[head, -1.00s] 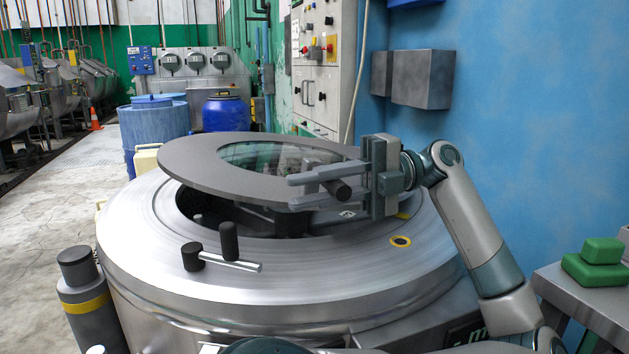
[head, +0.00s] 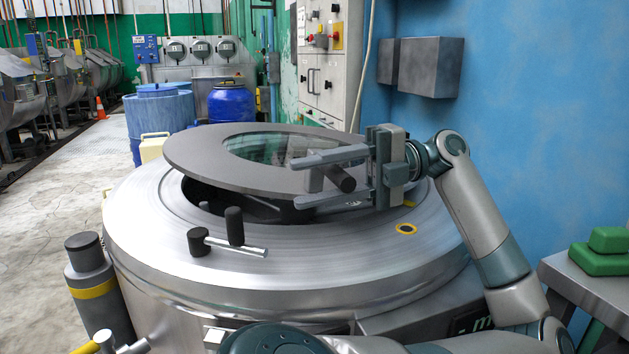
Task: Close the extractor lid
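The extractor lid (head: 205,165) is a grey disc with a glass window (head: 270,148). It is tilted above the round steel extractor (head: 150,240), and a dark gap shows under its near left side. A black handle (head: 342,178) on a grey bracket stands at the lid's right side. My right gripper is not in view.
A black-knobbed latch bar (head: 235,245) sits on the extractor's near rim. A dark post (head: 95,280) with a yellow band stands at left. A table (head: 590,290) with green blocks (head: 600,252) is at right. Blue barrels stand behind; the left floor is open.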

